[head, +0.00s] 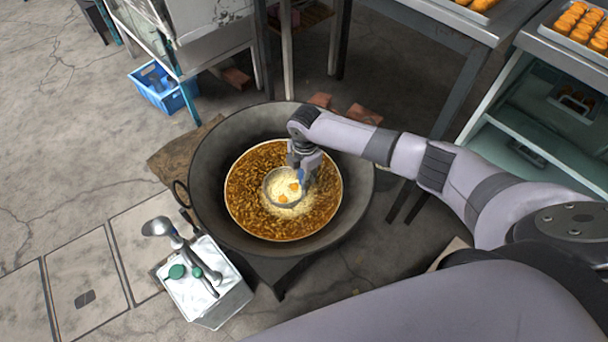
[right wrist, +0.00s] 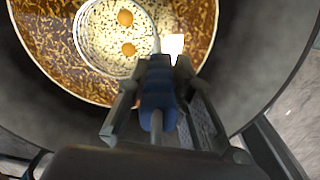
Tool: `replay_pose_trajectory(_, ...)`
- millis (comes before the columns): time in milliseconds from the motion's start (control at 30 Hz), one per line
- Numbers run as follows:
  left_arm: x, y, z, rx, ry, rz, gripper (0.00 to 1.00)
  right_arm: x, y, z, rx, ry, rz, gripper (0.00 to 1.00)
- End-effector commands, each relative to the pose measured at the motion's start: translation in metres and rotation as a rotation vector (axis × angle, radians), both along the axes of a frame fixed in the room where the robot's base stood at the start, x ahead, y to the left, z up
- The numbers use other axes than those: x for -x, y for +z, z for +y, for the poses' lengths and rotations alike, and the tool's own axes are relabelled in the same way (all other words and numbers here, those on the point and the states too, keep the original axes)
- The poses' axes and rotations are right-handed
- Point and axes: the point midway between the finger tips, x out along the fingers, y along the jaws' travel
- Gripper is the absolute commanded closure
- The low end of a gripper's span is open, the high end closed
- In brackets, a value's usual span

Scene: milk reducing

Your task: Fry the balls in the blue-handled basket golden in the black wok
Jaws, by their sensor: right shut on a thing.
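The black wok (head: 215,165) holds brown, bubbling oil (head: 255,165) with a pale ring around its rim. The basket (head: 269,193) sits low in the oil, right of its middle, with pale foam and two orange balls (head: 294,186) showing in it. In the right wrist view the balls (right wrist: 127,48) lie apart inside the round basket (right wrist: 88,45). My right gripper (head: 304,172) is over the wok, shut on the blue handle (right wrist: 157,88) of the basket. The handle runs between its two fingers. My left gripper is not in the views.
A white container (head: 222,297) with a ladle (head: 160,228) and green pieces on it stands at the wok's lower left. A blue crate (head: 165,93) lies at the upper left. Tables and trays of golden food (head: 582,25) are at the upper right. Open floor lies left.

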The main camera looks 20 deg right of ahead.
Motion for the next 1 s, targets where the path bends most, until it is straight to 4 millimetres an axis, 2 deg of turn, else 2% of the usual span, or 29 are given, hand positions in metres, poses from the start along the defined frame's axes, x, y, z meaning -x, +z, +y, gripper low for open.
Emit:
replay_pose_trajectory(33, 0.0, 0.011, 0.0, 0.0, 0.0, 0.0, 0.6, -0.001, 0.012, 0.001, -0.002, 0.0, -0.002, 1.0)
replay_pose_trajectory(1000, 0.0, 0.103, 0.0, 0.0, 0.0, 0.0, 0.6, -0.001, 0.107, 0.001, -0.002, 0.001, -0.003, 1.0)
